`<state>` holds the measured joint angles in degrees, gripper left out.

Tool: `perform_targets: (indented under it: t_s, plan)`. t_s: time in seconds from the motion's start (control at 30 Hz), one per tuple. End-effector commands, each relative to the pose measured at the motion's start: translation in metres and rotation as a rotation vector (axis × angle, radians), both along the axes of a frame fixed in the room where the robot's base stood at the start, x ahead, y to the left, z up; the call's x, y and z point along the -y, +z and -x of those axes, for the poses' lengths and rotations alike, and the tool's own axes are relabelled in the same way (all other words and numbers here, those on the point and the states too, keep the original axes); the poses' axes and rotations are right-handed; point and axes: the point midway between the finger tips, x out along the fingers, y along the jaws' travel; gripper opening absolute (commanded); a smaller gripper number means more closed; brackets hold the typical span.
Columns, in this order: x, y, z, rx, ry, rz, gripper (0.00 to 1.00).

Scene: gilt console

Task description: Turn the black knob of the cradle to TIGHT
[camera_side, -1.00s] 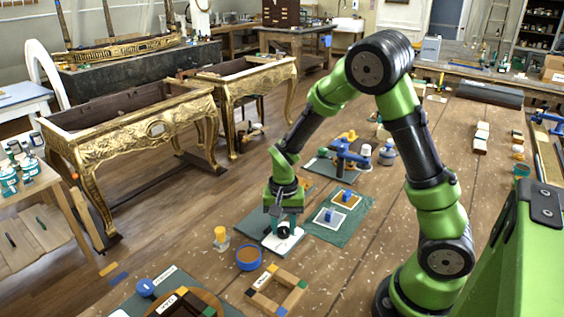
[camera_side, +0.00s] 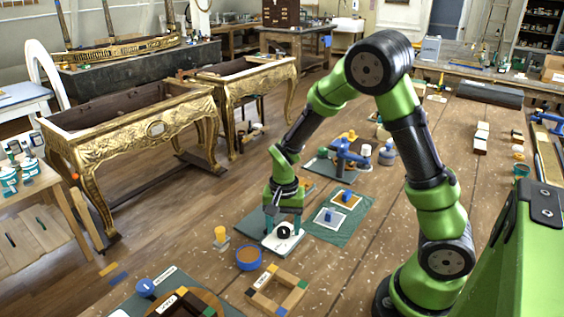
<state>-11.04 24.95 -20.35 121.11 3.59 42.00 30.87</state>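The black knob (camera_side: 284,231) sits on a small white plate (camera_side: 270,246) on the wooden bench. A pale mark shows on its face, but I cannot read any lettering such as TIGHT. My gripper (camera_side: 284,222) points down at the knob, with its teal fingers close above or beside it. At this size I cannot tell whether the fingers touch the knob or how far they are closed. The gripper hides the back of the plate.
A green mat (camera_side: 341,233) with two small blue-knobbed plates lies to the right. A blue clamp-like fixture (camera_side: 350,158) is behind. Bare bench lies right of the mat.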

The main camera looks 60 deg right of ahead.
Motion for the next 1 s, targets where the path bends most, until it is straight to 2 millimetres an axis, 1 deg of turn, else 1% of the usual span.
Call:
perform_targets:
  t_s: [0.23, 0.37, 0.47, 0.8, 0.9, 1.0]
  plan:
    - [0.000, 0.001, 0.000, 0.000, 0.002, 0.000, 0.60]
    - [0.000, 0.014, -0.001, 0.004, 0.003, 0.000, 0.60]
    - [-0.001, 0.032, -0.001, 0.007, 0.004, 0.000, 0.60]
    - [0.000, 0.116, -0.001, 0.007, 0.003, 0.000, 0.60]
    - [0.000, 0.136, -0.001, 0.004, 0.001, 0.000, 0.60]
    - [0.000, 0.152, -0.001, 0.003, 0.000, -0.001, 0.60]
